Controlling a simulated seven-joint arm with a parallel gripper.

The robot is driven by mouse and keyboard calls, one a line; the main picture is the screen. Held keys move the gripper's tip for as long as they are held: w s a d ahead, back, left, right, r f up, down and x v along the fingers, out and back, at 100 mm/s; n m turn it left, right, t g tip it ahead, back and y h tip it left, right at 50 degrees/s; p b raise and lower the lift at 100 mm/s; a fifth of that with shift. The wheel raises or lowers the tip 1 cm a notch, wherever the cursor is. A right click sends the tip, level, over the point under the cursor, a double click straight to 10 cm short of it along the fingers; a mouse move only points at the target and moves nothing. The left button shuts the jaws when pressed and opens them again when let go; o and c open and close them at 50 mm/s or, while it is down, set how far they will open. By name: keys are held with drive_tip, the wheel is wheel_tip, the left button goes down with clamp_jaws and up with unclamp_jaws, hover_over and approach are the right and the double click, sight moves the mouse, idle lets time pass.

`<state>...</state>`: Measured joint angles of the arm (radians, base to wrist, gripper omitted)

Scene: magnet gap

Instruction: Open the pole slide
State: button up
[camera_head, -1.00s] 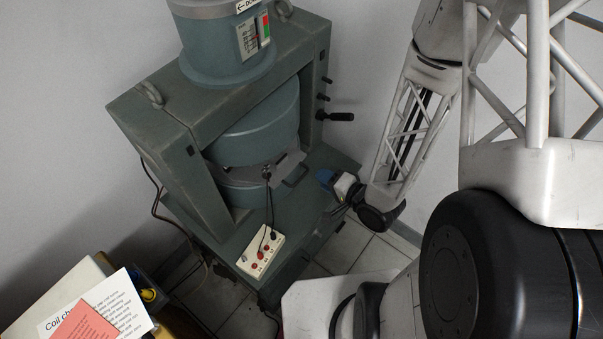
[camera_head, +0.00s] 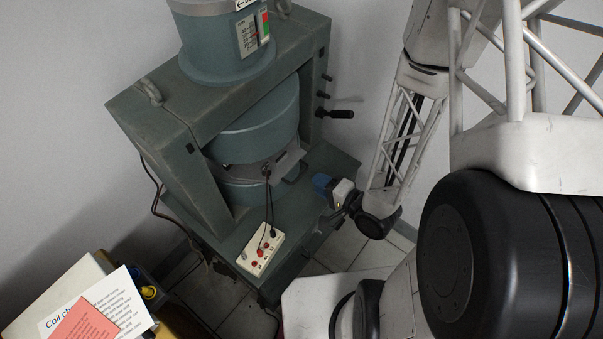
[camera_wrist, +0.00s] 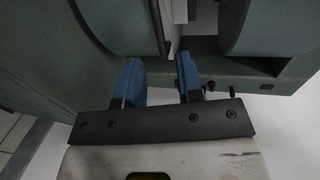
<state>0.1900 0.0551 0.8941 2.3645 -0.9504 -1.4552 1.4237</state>
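The magnet (camera_head: 265,130) is a grey-green frame with a round upper pole (camera_head: 258,128) above a lower pole (camera_head: 240,190). A grey slide plate (camera_head: 284,164) lies in the gap between the poles, with a dark handle (camera_head: 297,173) at its right front edge. My gripper (camera_head: 322,184) is to the right of the handle, apart from it, over the magnet's base. In the wrist view its two blue fingers (camera_wrist: 161,78) are spread with nothing between them.
A white terminal box (camera_head: 261,250) with cables stands on the base in front of the poles. A black side lever (camera_head: 338,114) sticks out on the right of the frame. A table with papers (camera_head: 95,312) is at the lower left.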

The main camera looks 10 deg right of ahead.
sight(302, 174)
drive_tip(key=shift+x, duration=3.6)
drive_tip(key=shift+c, duration=0.5)
clamp_jaws()
